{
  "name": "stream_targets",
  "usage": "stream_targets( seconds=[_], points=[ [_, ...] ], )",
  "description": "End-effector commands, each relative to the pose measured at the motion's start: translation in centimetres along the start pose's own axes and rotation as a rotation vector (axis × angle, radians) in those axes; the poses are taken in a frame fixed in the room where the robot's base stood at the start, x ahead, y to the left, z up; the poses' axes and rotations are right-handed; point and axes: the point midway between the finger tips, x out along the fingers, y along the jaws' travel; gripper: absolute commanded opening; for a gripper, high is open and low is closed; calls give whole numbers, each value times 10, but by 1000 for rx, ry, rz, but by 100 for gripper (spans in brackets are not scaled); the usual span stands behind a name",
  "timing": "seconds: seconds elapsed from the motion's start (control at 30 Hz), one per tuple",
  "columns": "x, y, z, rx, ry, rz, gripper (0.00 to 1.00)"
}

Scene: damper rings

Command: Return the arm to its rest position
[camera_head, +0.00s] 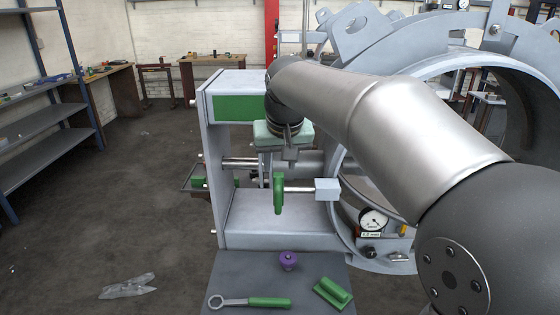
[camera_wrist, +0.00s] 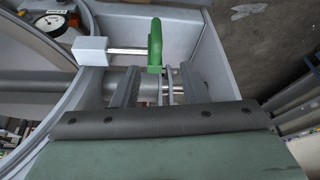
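My gripper (camera_head: 289,155) hangs in front of the grey machine frame (camera_head: 283,240), below its green panel, in the head view. In the wrist view its two dark fingers (camera_wrist: 159,70) stand apart. Thin grey loops (camera_wrist: 171,86) show in the gap; I cannot tell whether they are touched. A green handle (camera_head: 278,194) on a metal rod with a pale block (camera_head: 327,189) lies close by. The handle (camera_wrist: 155,45) appears just beyond the fingertips in the wrist view. My arm crosses the right of the head view and hides part of the machine.
A large grey ring housing (camera_head: 520,82) with a dial gauge (camera_head: 373,221) stands right. On the front table (camera_head: 240,272) are a ring spanner (camera_head: 268,302), a purple knob (camera_head: 288,260) and a green-handled block (camera_head: 333,293). Clear plastic (camera_head: 127,287) lies on the open floor at left.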

Motion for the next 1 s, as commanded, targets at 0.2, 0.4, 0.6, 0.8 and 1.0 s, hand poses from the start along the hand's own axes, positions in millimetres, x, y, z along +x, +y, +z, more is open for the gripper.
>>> stream_targets(
  seconds=[0.2,0.4,0.6,0.8,1.0],
  points=[
    [0,0,0,0,0,0,40],
    [4,8,18,4,-20,9,40],
    [25,44,108,28,-120,37,40],
    [52,76,240,74,-246,45,40],
    [70,84,328,105,-325,34,40]
  ],
)
